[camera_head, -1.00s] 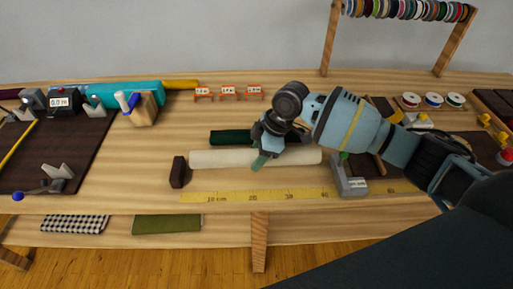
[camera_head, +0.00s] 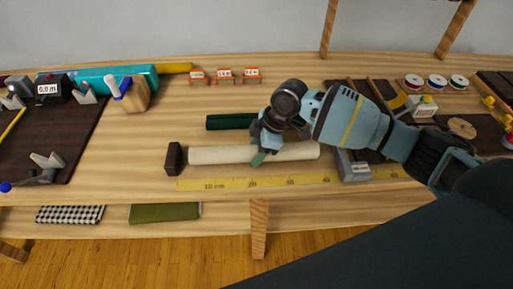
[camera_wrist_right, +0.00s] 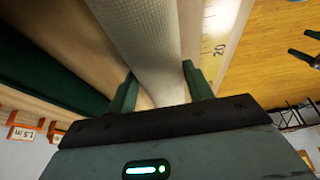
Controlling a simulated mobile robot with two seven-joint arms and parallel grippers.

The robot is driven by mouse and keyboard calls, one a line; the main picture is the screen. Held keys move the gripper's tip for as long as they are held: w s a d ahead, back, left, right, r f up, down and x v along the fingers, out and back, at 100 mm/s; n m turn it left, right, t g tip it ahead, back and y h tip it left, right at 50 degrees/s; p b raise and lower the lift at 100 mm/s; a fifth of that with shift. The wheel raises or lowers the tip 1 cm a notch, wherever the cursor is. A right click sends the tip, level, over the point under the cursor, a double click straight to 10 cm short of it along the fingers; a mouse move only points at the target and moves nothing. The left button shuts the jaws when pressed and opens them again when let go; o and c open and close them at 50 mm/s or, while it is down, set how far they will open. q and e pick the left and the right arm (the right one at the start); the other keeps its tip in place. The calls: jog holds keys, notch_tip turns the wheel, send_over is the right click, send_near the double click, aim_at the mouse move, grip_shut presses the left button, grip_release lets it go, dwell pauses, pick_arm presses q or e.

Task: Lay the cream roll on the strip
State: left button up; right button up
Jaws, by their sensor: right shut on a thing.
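The cream roll (camera_head: 215,155) lies lengthwise on the bench, just behind the yellow measuring strip (camera_head: 225,183) and parallel to it. My right gripper (camera_head: 262,152) is above the roll, its green fingers on either side of it. In the right wrist view the cream roll (camera_wrist_right: 150,40) passes between the two fingers (camera_wrist_right: 160,85), shut on it. The strip (camera_wrist_right: 215,40) shows beside the roll there. At the right edge of that view, two separated dark fingers look like my left gripper (camera_wrist_right: 308,45), open and empty.
A dark block (camera_head: 173,158) stands by the roll's left end, and a grey labelled block (camera_head: 352,166) stands near its right end. A dark green roll (camera_head: 228,122) lies behind it. Small orange labelled stands (camera_head: 225,76) are at the back. The strip's middle is clear.

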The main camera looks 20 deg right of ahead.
pick_arm(q)
jog(key=shift+f, duration=0.1)
pick_arm(e)
jog(key=o, duration=1.1)
pick_arm(q)
jog(key=shift+s, duration=0.25)
pick_arm(e)
jog(key=shift+o, duration=0.5)
jog(key=v, duration=0.8)
pick_arm(q)
jog(key=shift+w+r, duration=0.3)
jog(key=shift+r, duration=0.05)
pick_arm(e)
jog(key=shift+f, duration=0.1)
